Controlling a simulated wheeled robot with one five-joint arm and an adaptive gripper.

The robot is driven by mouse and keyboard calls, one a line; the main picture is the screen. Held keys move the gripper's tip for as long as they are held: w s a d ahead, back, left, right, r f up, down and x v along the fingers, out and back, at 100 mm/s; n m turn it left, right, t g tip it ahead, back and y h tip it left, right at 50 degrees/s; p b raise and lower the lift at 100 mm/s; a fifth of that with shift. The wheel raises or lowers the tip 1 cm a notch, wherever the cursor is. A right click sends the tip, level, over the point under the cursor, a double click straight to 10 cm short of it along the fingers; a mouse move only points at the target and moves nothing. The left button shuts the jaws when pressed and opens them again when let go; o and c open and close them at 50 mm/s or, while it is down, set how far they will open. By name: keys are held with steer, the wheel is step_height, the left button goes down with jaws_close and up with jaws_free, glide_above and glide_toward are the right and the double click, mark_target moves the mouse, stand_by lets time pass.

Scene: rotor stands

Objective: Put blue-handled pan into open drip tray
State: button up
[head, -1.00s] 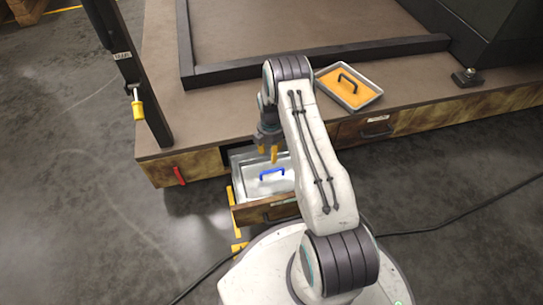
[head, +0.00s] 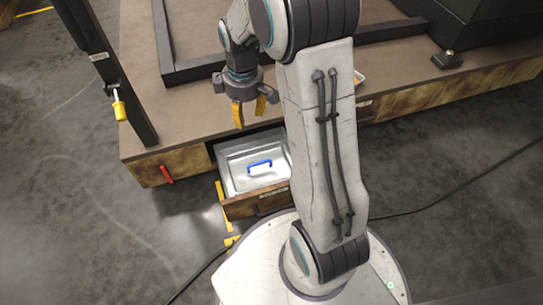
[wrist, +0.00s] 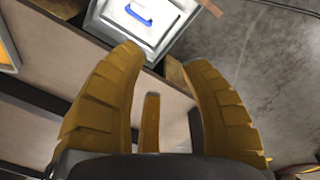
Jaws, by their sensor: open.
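The blue-handled pan (head: 243,183) lies inside the open drip tray (head: 255,204), a drawer pulled out of the platform's front side. Its silver plate looks flat and its blue handle points up. In the wrist view the pan (wrist: 155,36) is at the top, beyond the fingertips. My gripper (head: 250,109) is open and empty, above the platform edge and apart from the pan. Its yellow fingers are spread in the wrist view (wrist: 162,60). My arm hides the right side of the tray in the head view.
A second pan with an orange plate (wrist: 7,57) shows at the wrist view's left edge; my arm mostly hides it in the head view. A dark post with a yellow-handled tool (head: 119,109) stands left. A red handle (head: 166,174) marks the platform's front.

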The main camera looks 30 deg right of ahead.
steer(key=s+a+r+m, duration=0.2)
steer(key=s+r+m, duration=0.2)
steer(key=s, duration=0.6)
steer(key=s+a+r+m+t, duration=0.1)
steer(key=s+a+r+m, duration=0.1)
steer(key=s, duration=0.8)
steer(key=shift+r+m, duration=0.9)
steer(key=shift+r, duration=0.25)
steer(key=shift+r, duration=0.15)
